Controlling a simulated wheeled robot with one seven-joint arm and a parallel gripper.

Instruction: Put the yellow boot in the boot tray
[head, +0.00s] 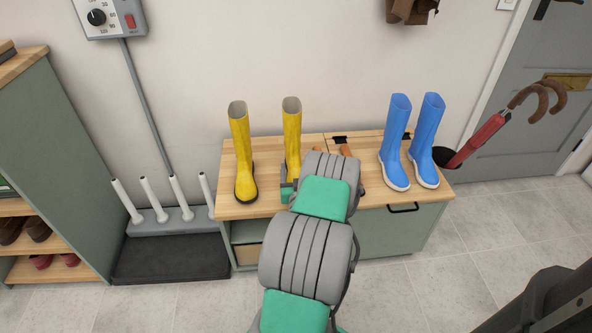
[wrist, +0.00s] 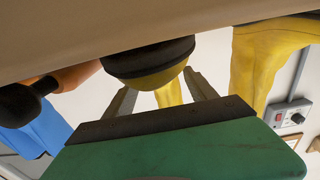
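Two yellow boots stand upright on the wooden bench top in the head view, one at the left (head: 241,140) and one (head: 292,130) further right. My gripper (head: 287,186) is at the right yellow boot, and my arm hides part of that boot's foot. In the upside-down wrist view, my gripper (wrist: 162,88) is open. The boot's dark-rimmed toe (wrist: 148,65) lies in front of the fingers, with its yellow shaft between them and gaps beside it. The left boot (wrist: 268,55) shows at the right there. The black boot tray (head: 170,262) lies empty on the floor, left of the bench.
A rack with several white pegs (head: 160,222) stands behind the tray. Blue boots (head: 395,150) stand at the bench's right, near an umbrella (head: 485,138) in a dark holder. A green shelf (head: 60,170) with shoes is at left. An orange-and-black item (wrist: 65,82) lies near the gripper.

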